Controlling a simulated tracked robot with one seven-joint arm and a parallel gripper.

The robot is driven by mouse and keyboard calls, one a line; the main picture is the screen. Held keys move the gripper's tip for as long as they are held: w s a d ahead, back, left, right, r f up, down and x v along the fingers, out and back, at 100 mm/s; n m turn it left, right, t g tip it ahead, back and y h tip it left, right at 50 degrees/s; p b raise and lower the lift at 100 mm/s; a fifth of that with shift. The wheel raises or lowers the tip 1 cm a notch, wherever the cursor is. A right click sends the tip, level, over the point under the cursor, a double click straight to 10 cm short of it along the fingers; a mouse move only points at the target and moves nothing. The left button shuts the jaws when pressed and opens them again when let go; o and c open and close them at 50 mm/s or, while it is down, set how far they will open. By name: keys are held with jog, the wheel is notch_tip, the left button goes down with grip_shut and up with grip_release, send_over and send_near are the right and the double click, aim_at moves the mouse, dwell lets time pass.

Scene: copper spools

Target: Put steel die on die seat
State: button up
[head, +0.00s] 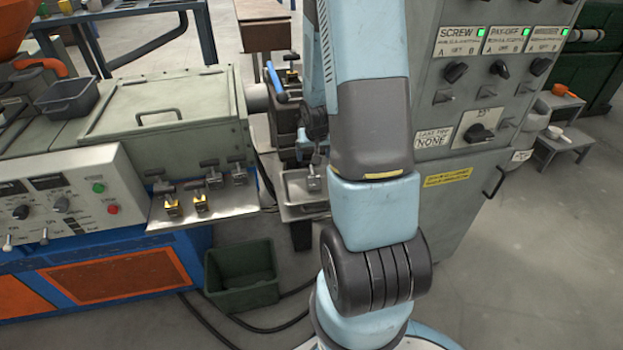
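Several small die-like pieces with dark T-shaped handles stand on the metal shelf (222,202) in front of the extruder. Two are brass-coloured at the base, one at left (172,207) and one beside it (200,202). Two greyer ones stand behind, one in the middle (213,178) and one at right (238,174). Another grey piece (314,181) is at a small metal tray (297,190). My gripper (315,145) appears just above that piece, partly hidden by my arm; its fingers are too small to read. I cannot tell which part is the die seat.
A dark green bin (241,276) stands on the floor below the shelf. A dark machine head with a blue handle (275,82) is behind the tray. A grey control cabinet (465,140) stands close right of my arm. Open floor lies at front right.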

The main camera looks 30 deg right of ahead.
aim_at(313, 175)
jog(key=shift+s+x, duration=0.15)
jog(key=shift+x, duration=2.4)
jog(key=shift+s+x, duration=0.15)
jog(key=shift+x, duration=2.4)
jog(key=shift+s+x, duration=0.15)
jog(key=shift+x, duration=2.4)
jog(key=shift+d+f, duration=0.15)
grip_shut()
